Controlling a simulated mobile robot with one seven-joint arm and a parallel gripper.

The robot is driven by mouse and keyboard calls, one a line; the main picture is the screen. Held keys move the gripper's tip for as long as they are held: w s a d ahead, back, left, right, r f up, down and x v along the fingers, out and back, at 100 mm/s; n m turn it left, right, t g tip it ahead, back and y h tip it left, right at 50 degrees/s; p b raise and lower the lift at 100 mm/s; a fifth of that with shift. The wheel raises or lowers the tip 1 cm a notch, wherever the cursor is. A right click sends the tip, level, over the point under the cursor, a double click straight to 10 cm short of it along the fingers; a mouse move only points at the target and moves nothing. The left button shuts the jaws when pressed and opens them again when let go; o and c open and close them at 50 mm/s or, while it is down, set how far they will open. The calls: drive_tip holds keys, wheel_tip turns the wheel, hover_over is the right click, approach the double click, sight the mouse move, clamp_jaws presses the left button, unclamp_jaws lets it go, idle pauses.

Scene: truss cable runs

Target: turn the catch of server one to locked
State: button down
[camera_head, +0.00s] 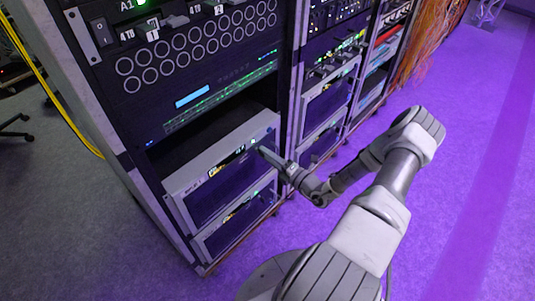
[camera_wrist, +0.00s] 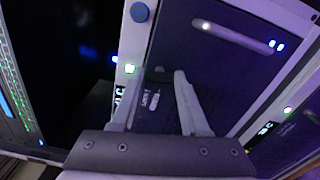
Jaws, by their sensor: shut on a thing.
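A server (camera_head: 222,165) with a grey frame and dark front stands out from the rack's lower part, and its dark front also fills the upper right of the wrist view (camera_wrist: 215,62). I cannot read which server it is. My gripper (camera_head: 264,151) is at the upper right of this front. In the wrist view my gripper (camera_wrist: 159,76) has its two fingers around a small dark catch with white marks (camera_wrist: 151,100). The fingers hide part of the catch, and I cannot tell which way it is turned.
A similar unit (camera_head: 236,226) sits just below. The rack (camera_head: 118,135) has a panel of round ports (camera_head: 195,45) and a dark gap above the server. More racks (camera_head: 335,90) stand to the right. Purple floor (camera_head: 470,170) is open at right. A yellow cable (camera_head: 50,90) hangs at left.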

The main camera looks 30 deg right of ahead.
drive_tip(key=shift+f+m, duration=0.1)
drive_tip(key=shift+m, duration=1)
drive_tip(key=shift+c, duration=2)
unclamp_jaws()
drive_tip(key=p+v, duration=0.1)
drive_tip(key=v, duration=1.6)
drive_tip(key=shift+s+p, duration=0.2)
drive_tip(key=shift+p, duration=0.15)
